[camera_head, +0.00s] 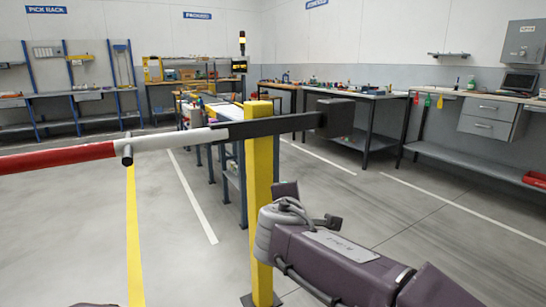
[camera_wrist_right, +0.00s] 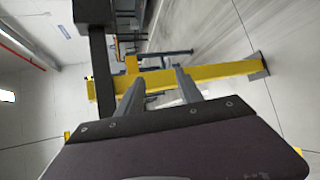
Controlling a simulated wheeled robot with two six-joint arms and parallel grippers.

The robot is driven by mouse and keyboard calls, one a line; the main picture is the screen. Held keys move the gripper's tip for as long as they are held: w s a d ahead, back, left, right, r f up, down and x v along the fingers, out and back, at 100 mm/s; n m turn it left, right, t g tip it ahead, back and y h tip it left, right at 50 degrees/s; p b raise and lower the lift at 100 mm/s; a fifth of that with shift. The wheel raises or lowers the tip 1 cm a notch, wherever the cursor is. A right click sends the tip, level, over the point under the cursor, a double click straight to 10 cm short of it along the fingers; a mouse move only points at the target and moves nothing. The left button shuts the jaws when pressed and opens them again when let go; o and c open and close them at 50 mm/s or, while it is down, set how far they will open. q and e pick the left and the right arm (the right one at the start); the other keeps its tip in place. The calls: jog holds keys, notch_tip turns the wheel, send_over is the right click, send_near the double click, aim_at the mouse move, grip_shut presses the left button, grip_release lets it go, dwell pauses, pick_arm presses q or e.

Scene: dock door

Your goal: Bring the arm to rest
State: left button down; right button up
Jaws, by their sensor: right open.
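The barrier arm runs nearly level across the head view. Its red and white boom (camera_head: 60,159) comes from the left, and a dark bar (camera_head: 275,126) continues past the yellow post (camera_head: 260,180) to a dark block (camera_head: 334,117). A short dark handle (camera_head: 127,150) crosses the boom's white part. My right gripper (camera_head: 308,207) is open and empty, low in front of the post and below the bar. In the right wrist view its fingers (camera_wrist_right: 158,92) point towards the yellow post (camera_wrist_right: 220,72); the dark bar (camera_wrist_right: 102,70) is to the left, apart from them. My left gripper is out of view.
Behind the post stands a narrow table (camera_head: 222,112). Workbenches (camera_head: 368,97) line the back and right walls, with blue-framed racks (camera_head: 75,92) at the left. The grey floor with yellow and white lines is clear around the post.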

jog(key=s+d+f+m+g+h+p, duration=0.1)
jog(key=s+d+f+m+g, duration=0.3)
jog(key=d+f, duration=0.4)
jog(key=s+d+f+m+g+h+p, duration=0.1)
jog(key=s+d+f+m+g+p, duration=0.15)
jog(key=d+f, duration=0.6)
jog(key=s+a+f+m+g+y, duration=0.1)
jog(key=s+f+m+g+y, duration=0.15)
jog(key=s+f+m, duration=0.55)
jog(key=s+a+f+m+g+y, duration=0.2)
jog(key=s+f+m+g, duration=0.25)
jog(key=s, duration=0.55)
pick_arm(q)
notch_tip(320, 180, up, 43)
jog(key=p, duration=3.8)
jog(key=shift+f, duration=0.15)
pick_arm(e)
notch_tip(320, 180, up, 38)
jog(key=w, duration=0.1)
jog(key=shift+f+t, duration=0.25)
jog(key=shift+t, duration=0.2)
jog(key=shift+a, duration=0.1)
